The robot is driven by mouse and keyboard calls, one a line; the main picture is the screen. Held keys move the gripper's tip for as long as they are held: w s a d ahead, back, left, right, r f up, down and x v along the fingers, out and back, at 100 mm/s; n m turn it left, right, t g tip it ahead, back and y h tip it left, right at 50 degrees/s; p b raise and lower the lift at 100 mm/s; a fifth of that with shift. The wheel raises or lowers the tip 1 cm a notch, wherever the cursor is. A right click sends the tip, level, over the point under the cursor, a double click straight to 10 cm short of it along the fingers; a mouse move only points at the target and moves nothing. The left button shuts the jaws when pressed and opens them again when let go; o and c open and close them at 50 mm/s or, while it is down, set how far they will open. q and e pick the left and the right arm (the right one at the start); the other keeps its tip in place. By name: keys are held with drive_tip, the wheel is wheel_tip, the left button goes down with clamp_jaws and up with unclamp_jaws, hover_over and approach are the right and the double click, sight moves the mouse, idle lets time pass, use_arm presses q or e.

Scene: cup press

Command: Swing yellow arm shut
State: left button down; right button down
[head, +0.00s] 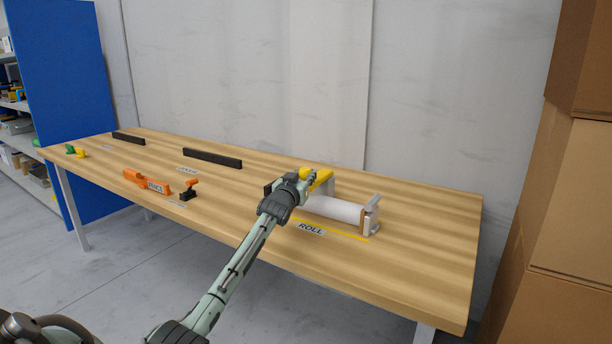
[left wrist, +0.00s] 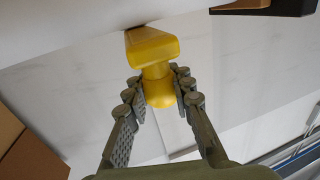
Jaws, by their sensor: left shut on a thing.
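The yellow arm (head: 321,178) sits at the left end of a white roll (head: 335,208) in a grey holder (head: 371,214) on the table. In the left wrist view the yellow arm (left wrist: 152,46) ends in a rounded yellow knob (left wrist: 159,92). My left gripper (head: 308,176) is at this end of the arm, and in the wrist view its two fingers (left wrist: 160,90) close around the knob from both sides. In the head view my gripper partly hides the arm and the holder's left end. My right gripper is not in view.
The wooden table (head: 420,260) bears a ROLL label (head: 311,228), an orange FENCE piece (head: 146,183), a small black-and-orange clamp-like item (head: 189,190) and black bars (head: 212,158). Cardboard boxes (head: 570,200) stand at right. The table's front right is clear.

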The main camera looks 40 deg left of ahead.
use_arm(q)
drive_tip(key=c, duration=1.3)
unclamp_jaws()
drive_tip(key=shift+s+a, duration=0.2)
drive_tip(key=shift+a, duration=0.2)
drive_tip(key=shift+d, duration=0.1)
drive_tip(key=shift+s+d, duration=0.3)
drive_tip(key=shift+s, duration=0.15)
drive_tip(key=v, duration=1.1)
